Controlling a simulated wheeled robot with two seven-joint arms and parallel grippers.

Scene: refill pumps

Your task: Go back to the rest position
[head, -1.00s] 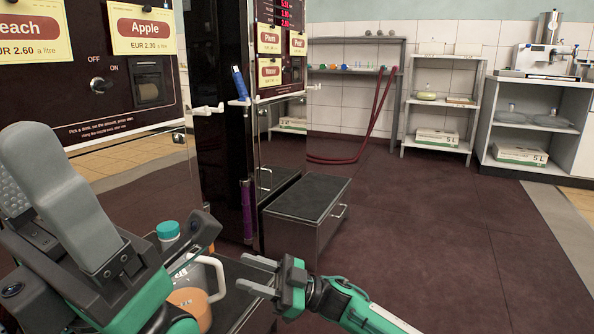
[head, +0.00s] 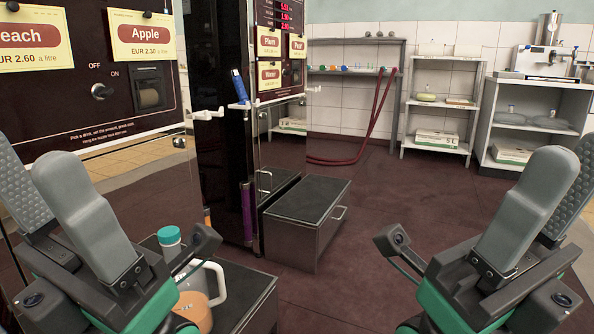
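My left gripper (head: 30,158) is raised at the left edge, its two grey padded fingers apart and nothing seen between them. My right gripper (head: 575,158) is raised at the lower right, also with its fingers apart and empty. Both stand in the near foreground, roughly mirrored and pointing upward. Between them, lower left, are a container with a teal cap (head: 169,235) and a white-handled jug (head: 218,285) with an orange part. My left gripper and arm partly hide them. Neither gripper is seen touching them.
The jug stands by a dark-topped surface (head: 258,290). A dispenser with Peach and Apple signs (head: 143,33) is at left. A low dark box (head: 306,222) with a handle stands mid-floor. Shelves (head: 437,105) line the back wall. The dark floor (head: 420,195) ahead is clear.

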